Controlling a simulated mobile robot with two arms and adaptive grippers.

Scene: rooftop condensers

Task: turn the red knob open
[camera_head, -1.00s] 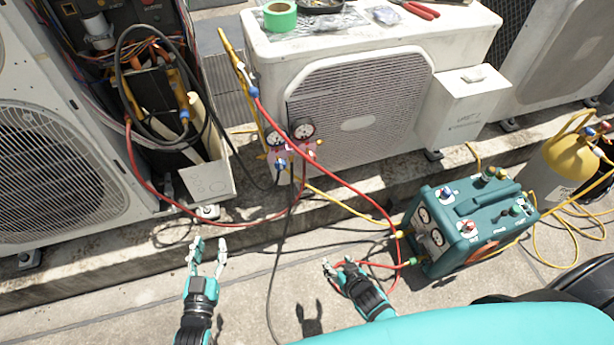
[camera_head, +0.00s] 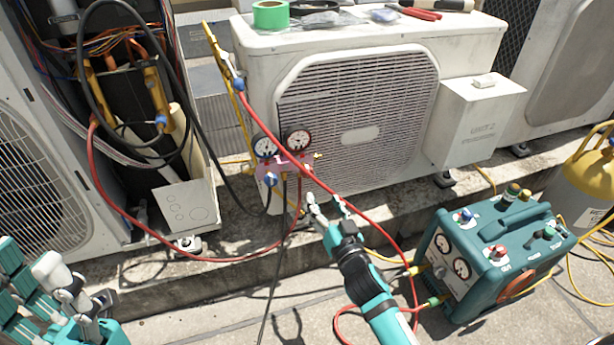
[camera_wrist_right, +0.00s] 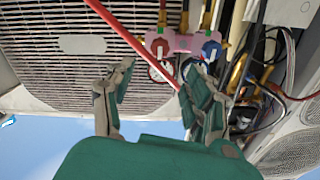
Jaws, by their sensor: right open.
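A gauge manifold (camera_head: 285,162) with two round gauges hangs in front of the middle condenser. Its blue knob (camera_head: 270,180) faces out below the left gauge. Its red knob (camera_wrist_right: 158,47) shows in the right wrist view beside the blue knob (camera_wrist_right: 210,49); in the head view I cannot make it out clearly behind the red hose. My right gripper (camera_head: 326,204) is open and empty, just below and right of the manifold. In the wrist view its fingers (camera_wrist_right: 156,88) stand apart, with the red knob beyond the gap. My left gripper (camera_head: 45,275) is at the lower left, partly cut off.
A concrete ledge (camera_head: 250,250) runs below the condenser (camera_head: 360,110).

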